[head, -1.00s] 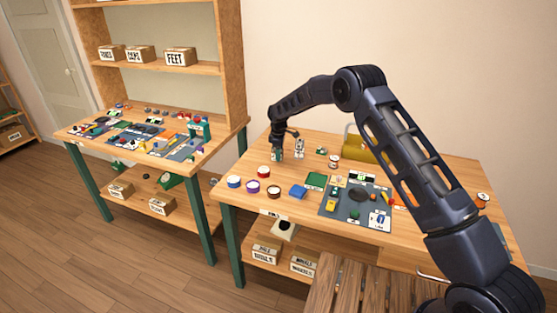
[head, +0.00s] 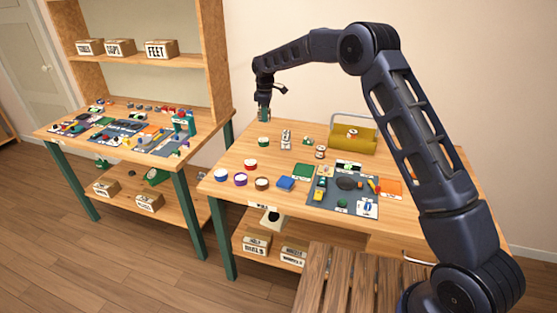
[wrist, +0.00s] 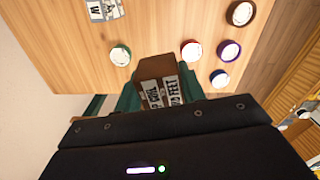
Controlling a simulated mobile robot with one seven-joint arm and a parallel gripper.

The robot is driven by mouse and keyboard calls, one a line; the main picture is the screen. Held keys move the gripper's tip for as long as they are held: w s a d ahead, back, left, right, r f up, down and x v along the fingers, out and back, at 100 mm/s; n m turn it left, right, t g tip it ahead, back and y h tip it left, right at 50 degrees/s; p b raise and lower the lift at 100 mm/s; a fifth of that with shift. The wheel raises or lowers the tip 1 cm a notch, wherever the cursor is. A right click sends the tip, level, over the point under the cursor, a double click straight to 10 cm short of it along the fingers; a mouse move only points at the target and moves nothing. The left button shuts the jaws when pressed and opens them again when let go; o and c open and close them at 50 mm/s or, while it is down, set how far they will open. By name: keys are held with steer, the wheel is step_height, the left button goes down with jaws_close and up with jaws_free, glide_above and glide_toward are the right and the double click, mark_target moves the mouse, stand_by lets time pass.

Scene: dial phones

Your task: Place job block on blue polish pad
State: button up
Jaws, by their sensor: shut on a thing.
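My gripper (head: 264,114) is raised above the far left part of the right workbench. Its green fingers are shut on a brown job block (wrist: 158,70), which has white labels with black lettering in the wrist view. The block is hard to make out in the head view.
Several round white-topped tins, including a blue-rimmed one (head: 221,175) and a green one (head: 263,142), stand on the bench's left part. A grey mat (head: 330,203) with small parts lies right of the pads. A yellow carrier (head: 362,140) stands at the back.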

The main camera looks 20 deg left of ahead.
mark_target(287, 181)
steer(key=s+d+r+m, duration=0.3)
steer(key=s+d, duration=1.2)
steer(key=s, duration=0.2)
step_height(287, 181, down, 20)
steer(key=shift+w, duration=0.1)
steer(key=shift+f, duration=0.15)
steer(key=o, duration=1)
step_height(287, 181, up, 12)
steer(key=shift+r, duration=0.2)
